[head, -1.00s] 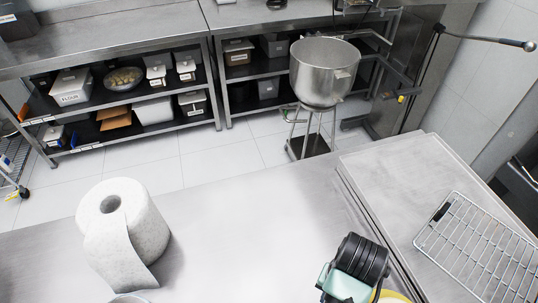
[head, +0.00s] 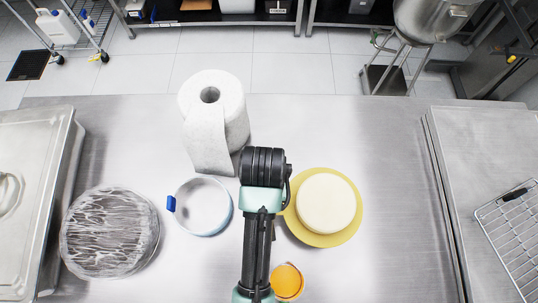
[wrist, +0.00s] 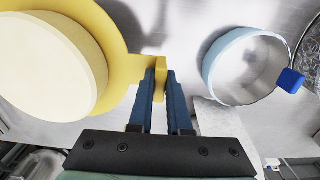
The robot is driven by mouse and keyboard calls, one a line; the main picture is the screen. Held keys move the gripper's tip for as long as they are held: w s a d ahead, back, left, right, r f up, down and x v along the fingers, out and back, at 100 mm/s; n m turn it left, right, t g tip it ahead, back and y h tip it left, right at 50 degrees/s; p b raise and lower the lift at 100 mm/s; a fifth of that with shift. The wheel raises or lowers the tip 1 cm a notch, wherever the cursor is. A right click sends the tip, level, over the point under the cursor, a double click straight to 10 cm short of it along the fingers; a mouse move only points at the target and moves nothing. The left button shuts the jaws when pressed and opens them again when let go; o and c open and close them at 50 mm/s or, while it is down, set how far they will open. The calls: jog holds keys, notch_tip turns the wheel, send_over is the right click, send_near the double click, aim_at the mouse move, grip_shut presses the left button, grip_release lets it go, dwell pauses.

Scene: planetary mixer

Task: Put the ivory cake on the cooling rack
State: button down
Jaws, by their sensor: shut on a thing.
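The ivory cake (head: 326,203) is a plain round cake lying on a yellow round lifter (head: 313,239), right of my gripper in the head view. In the wrist view the cake (wrist: 45,70) and the lifter (wrist: 118,45) fill the left side. My gripper (wrist: 160,75) is shut on the lifter's yellow handle. My arm hides the handle in the head view. I cannot tell whether the lifter is clear of the table. The wire cooling rack (head: 515,238) lies on a raised steel surface at the right edge, partly cut off.
A paper roll (head: 232,105) stands just behind my gripper. A blue-white ring tin (head: 203,207), a wrapped round item (head: 108,232) and an orange-filled cup (head: 287,281) are close by. The table between the cake and the raised surface (head: 455,150) is clear.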

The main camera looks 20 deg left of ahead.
notch_tip(320, 180, down, 9)
jog(key=shift+r, duration=0.1)
dwell(0.3)
jog(key=c, duration=0.9)
grip_release()
jog(key=shift+o, duration=0.2)
